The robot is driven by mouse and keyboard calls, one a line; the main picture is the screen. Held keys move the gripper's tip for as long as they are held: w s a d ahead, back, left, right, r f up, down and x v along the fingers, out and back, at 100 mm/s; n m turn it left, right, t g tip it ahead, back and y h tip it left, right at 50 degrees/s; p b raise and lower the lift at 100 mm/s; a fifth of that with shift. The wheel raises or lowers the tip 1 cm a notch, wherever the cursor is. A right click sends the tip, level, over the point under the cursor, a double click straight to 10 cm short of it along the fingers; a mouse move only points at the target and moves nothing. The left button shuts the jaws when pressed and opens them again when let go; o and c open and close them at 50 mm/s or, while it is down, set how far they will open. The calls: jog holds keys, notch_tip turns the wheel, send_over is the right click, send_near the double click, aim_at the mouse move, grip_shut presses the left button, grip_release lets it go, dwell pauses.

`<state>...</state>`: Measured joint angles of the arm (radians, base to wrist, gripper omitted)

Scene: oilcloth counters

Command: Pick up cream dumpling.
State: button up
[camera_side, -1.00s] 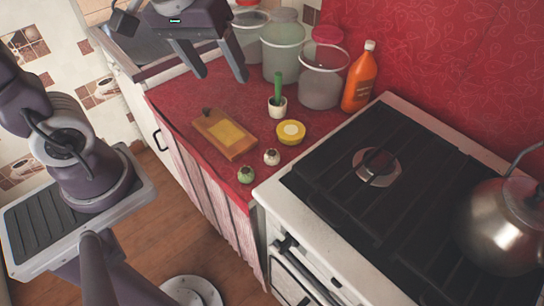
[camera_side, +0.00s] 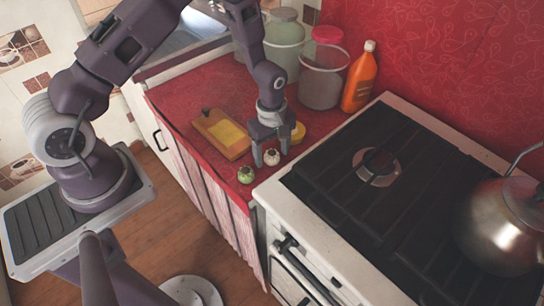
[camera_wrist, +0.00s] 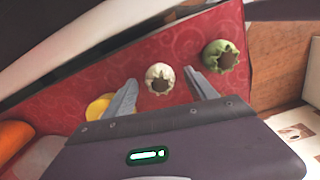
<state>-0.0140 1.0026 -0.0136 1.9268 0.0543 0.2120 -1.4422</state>
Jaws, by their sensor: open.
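The cream dumpling (camera_side: 272,157) sits on the red counter near its front edge, next to the stove. In the wrist view the cream dumpling (camera_wrist: 159,78) lies between my two fingers, with its dark centre showing. My gripper (camera_side: 271,156) is open and lowered around it, one finger on each side. It also shows in the wrist view (camera_wrist: 162,85). I cannot tell whether the fingers touch the dumpling. A green dumpling (camera_side: 246,174) sits just to the left and nearer the front edge; it also shows in the wrist view (camera_wrist: 221,56).
A yellow round container (camera_side: 297,133) stands close behind my gripper. A wooden board (camera_side: 222,133) with a yellow patch lies to the left. The stove (camera_side: 390,180) borders the right. An orange bottle (camera_side: 360,80) and clear jars (camera_side: 322,75) stand at the back.

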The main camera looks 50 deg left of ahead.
jog(key=c, duration=0.8)
